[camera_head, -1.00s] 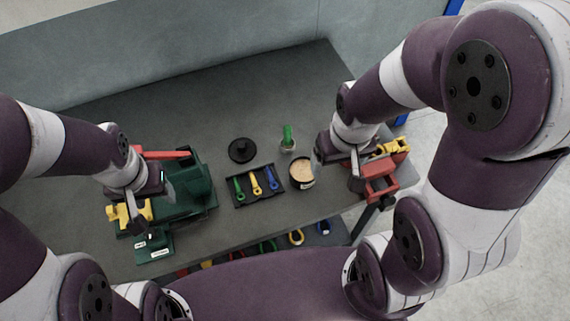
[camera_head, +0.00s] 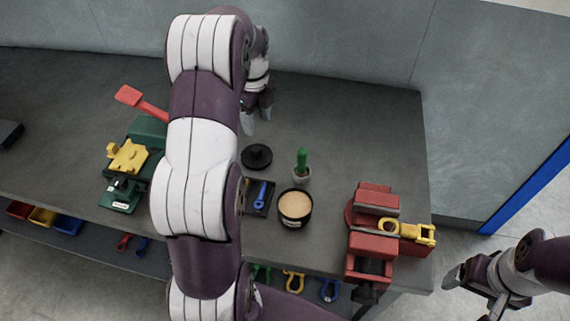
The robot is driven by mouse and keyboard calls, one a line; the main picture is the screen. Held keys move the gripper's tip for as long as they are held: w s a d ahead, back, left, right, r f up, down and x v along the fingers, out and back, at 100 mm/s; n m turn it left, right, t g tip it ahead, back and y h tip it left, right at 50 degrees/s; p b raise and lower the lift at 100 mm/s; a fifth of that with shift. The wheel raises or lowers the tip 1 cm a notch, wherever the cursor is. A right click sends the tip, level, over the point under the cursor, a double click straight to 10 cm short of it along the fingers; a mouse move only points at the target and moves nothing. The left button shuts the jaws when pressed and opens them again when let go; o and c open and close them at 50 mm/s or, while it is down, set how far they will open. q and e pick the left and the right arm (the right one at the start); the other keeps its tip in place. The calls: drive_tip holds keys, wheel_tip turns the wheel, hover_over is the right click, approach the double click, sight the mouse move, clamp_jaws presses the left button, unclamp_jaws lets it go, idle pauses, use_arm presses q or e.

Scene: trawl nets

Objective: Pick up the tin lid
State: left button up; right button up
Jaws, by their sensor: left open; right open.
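The tin lid (camera_head: 257,156) is a round black disc with a raised knob, lying flat on the grey workbench. The tin (camera_head: 295,208) is a black open can with pale beige contents, standing to the right of and nearer than the lid. My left gripper (camera_head: 257,118) is open and empty, just beyond the lid, pointing down with its fingers apart from it. My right gripper (camera_head: 470,298) is open and empty at the lower right, past the bench's right edge.
A dark tool tray (camera_head: 258,197), partly hidden by my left arm, lies in front. A red vise (camera_head: 374,230) is at the right, a green machine (camera_head: 120,195) at the left. The bench right of the cactus is clear.

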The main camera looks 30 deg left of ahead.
use_arm(q)
hover_over(256, 149)
drive_tip(key=f, duration=0.4)
drive_tip(key=shift+s+a+f+p, duration=0.15)
drive_tip(key=shift+s+p, duration=0.05)
drive_tip(key=shift+p, duration=0.2)
drive_tip(key=f, duration=0.3)
drive_tip(key=f+p, duration=0.1)
drive_tip(key=f, duration=0.2)
drive_tip(key=shift+w+d+f, duration=0.1)
drive_tip(key=shift+d+f, duration=0.05)
drive_tip(key=shift+d, duration=0.05)
drive_tip(key=shift+a+f, duration=0.15)
drive_tip(key=shift+f, duration=0.2)
drive_tip(key=c, duration=0.4)
clamp_jaws()
use_arm(e)
drive_tip(key=shift+s+a+r, duration=0.2)
drive_tip(key=shift+a+r, duration=0.1)
drive_tip(key=shift+a, duration=0.15)
